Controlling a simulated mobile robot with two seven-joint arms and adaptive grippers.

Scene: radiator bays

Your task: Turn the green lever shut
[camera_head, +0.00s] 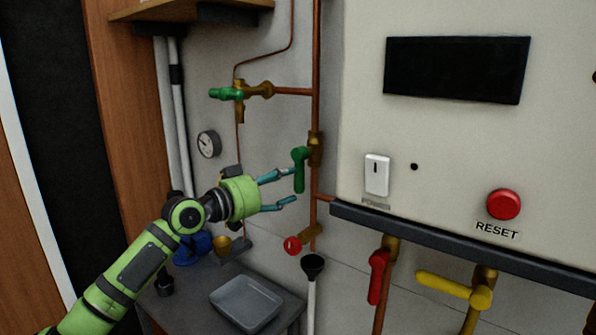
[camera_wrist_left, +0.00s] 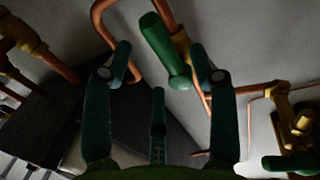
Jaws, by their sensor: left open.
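The green lever (camera_head: 299,170) hangs down from a brass valve (camera_head: 315,148) on the vertical copper pipe, roughly in line with that pipe. My left gripper (camera_head: 291,187) is open, its fingers pointing right at the lever. The upper fingertip looks very close to the lever; I cannot tell if it touches. In the left wrist view the green lever (camera_wrist_left: 166,50) shows beyond and between the two spread fingers, with nothing gripped. A second green handle (camera_head: 226,93) sits level on a brass tap higher up to the left. My right gripper is not in view.
A red round handle (camera_head: 292,245) and a black funnel (camera_head: 313,265) are below the lever. A white panel with a red reset button (camera_head: 503,204) stands to the right, above red (camera_head: 378,275) and yellow (camera_head: 455,288) levers. A grey tray (camera_head: 246,303) lies on the bench.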

